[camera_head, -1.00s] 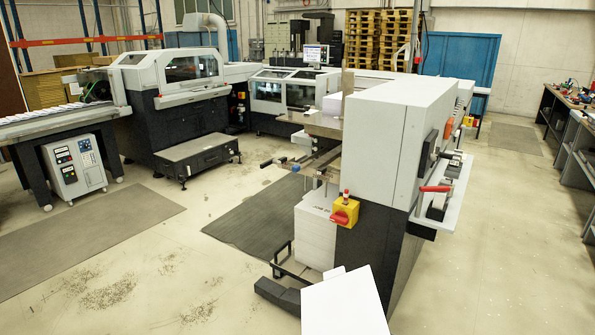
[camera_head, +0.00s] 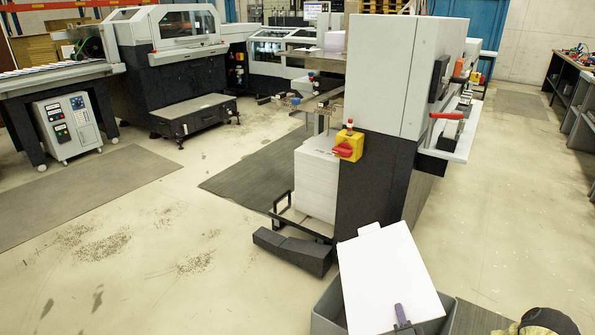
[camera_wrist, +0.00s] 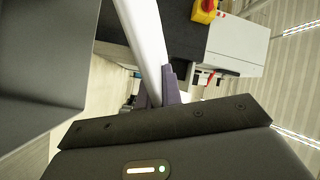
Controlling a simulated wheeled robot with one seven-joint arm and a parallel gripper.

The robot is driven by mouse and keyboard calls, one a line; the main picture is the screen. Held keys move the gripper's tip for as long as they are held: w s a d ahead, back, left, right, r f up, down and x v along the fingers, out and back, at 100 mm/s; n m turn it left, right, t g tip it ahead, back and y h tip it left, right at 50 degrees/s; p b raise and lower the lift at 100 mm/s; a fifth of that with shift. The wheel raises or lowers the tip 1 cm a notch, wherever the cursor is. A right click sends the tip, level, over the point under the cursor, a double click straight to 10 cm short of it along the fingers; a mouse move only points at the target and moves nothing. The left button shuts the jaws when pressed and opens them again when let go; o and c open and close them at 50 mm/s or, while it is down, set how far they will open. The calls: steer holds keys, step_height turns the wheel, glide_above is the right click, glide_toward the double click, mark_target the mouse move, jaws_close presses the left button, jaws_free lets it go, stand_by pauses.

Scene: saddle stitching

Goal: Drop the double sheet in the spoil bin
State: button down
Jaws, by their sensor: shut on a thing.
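My gripper (camera_head: 402,316) is shut on the lower edge of a white sheet (camera_head: 383,265), the double sheet, which has a small tab at its top. The sheet shows nearly edge-on between the purple fingertips (camera_wrist: 164,92) in the wrist view. A grey open bin (camera_head: 326,308), apparently the spoil bin, is behind and below the sheet in the head view. The sheet hides most of the bin's opening and its contents. A dark grey wall (camera_wrist: 40,60), likely the bin's, fills the left of the wrist view, apart from the sheet.
The grey and white stitching machine (camera_head: 380,85) stands just beyond the bin, with a yellow and red switch (camera_head: 348,143) on it. A dark angled step (camera_head: 292,250) lies left of the bin. Floor is open on both sides.

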steer(key=d+f+h+b, duration=0.1)
steer(key=d+f+b, duration=0.5)
steer(key=d+b, duration=0.1)
steer(key=shift+w+d+f+b, duration=0.2)
steer(key=shift+w+f+b, duration=0.05)
steer(key=shift+b, duration=0.45)
step_height(320, 180, down, 6)
steer(key=b, duration=0.4)
steer(key=shift+b, duration=0.4)
